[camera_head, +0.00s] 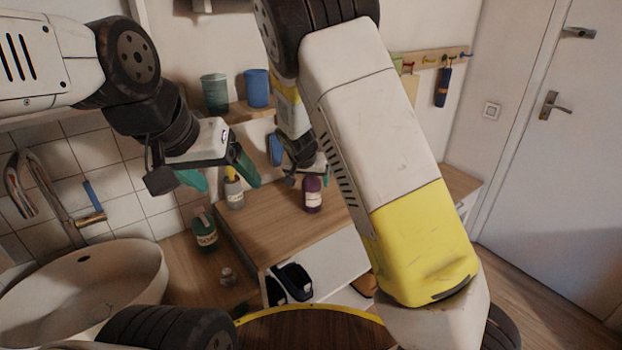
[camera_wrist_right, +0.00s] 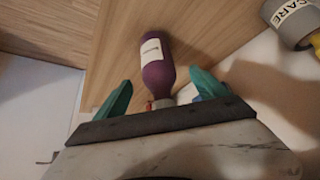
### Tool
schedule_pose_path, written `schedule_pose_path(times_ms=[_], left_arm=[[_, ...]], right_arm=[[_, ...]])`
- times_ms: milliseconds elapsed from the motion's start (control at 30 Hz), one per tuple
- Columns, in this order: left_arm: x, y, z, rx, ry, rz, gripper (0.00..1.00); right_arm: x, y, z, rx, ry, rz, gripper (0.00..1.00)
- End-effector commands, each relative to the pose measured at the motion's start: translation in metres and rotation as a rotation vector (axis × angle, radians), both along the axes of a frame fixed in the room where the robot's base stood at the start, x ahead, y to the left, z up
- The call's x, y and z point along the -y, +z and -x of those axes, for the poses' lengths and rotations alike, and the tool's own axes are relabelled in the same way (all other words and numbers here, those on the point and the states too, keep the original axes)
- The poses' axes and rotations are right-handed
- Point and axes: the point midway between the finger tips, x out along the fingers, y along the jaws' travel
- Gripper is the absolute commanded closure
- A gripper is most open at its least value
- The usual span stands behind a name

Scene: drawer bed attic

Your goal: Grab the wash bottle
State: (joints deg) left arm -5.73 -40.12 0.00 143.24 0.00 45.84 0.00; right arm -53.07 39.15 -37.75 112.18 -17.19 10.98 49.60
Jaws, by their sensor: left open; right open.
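A purple bottle (camera_head: 312,194) with a white label stands on the wooden cabinet top. The right wrist view shows this purple bottle (camera_wrist_right: 157,65) between and beyond the fingertips. My right gripper (camera_head: 299,165) is open just above and beside it; contact cannot be told. A grey bottle (camera_head: 233,192) with a yellow top stands further left, its label reading CARE in the right wrist view (camera_wrist_right: 295,20). A green bottle (camera_head: 204,228) stands lower left. Which bottle is called the wash bottle cannot be read. My left gripper (camera_head: 217,174) is open and empty near the grey bottle.
A white basin (camera_head: 85,285) with a tap (camera_head: 60,205) is at left. Green (camera_head: 215,93) and blue (camera_head: 257,88) cups stand on a shelf behind. The cabinet top (camera_head: 345,228) has free room in front.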

Motion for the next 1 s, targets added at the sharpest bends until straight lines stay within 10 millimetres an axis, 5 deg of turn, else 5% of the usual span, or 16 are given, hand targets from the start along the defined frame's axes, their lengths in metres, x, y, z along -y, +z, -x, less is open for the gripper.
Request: schedule_pose_path(times_ms=[500,767,1000], left_arm=[[0.0,0.0,0.0,0.0,0.0,0.0,0.22],[0.0,0.0,0.0,0.0,0.0,0.0,0.22],[0.0,0.0,0.0,0.0,0.0,0.0,0.22]], right_arm=[[0.009,-0.058,-0.033,-0.003,-0.001,0.001,0.18],[0.009,-0.061,-0.035,-0.003,-0.001,-0.001,0.18],[0.009,-0.061,-0.035,-0.003,-0.001,-0.001,0.59]])
